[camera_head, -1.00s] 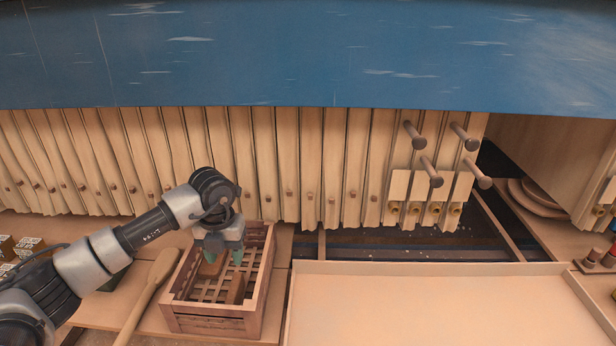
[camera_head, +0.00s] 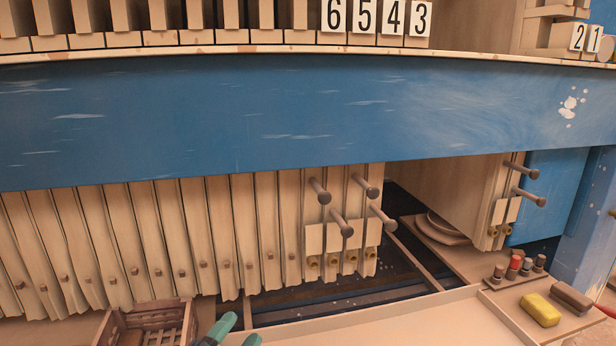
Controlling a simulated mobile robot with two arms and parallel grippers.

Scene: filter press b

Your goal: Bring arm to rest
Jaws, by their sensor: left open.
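My left gripper (camera_head: 238,331) shows only by its green fingertips at the bottom edge of the head view. The two tips are apart with nothing seen between them. They are just right of the slatted wooden crate (camera_head: 186,322), which is cut off by the bottom edge. The rest of my left arm is out of the picture. My right arm and gripper are not in view.
A blue beam (camera_head: 300,115) spans the view above the row of wooden press plates (camera_head: 150,245). Handles (camera_head: 338,222) stick out from the plates. A shallow tray (camera_head: 420,325) lies at the front. A yellow block (camera_head: 540,309) and brown block (camera_head: 571,297) lie at right.

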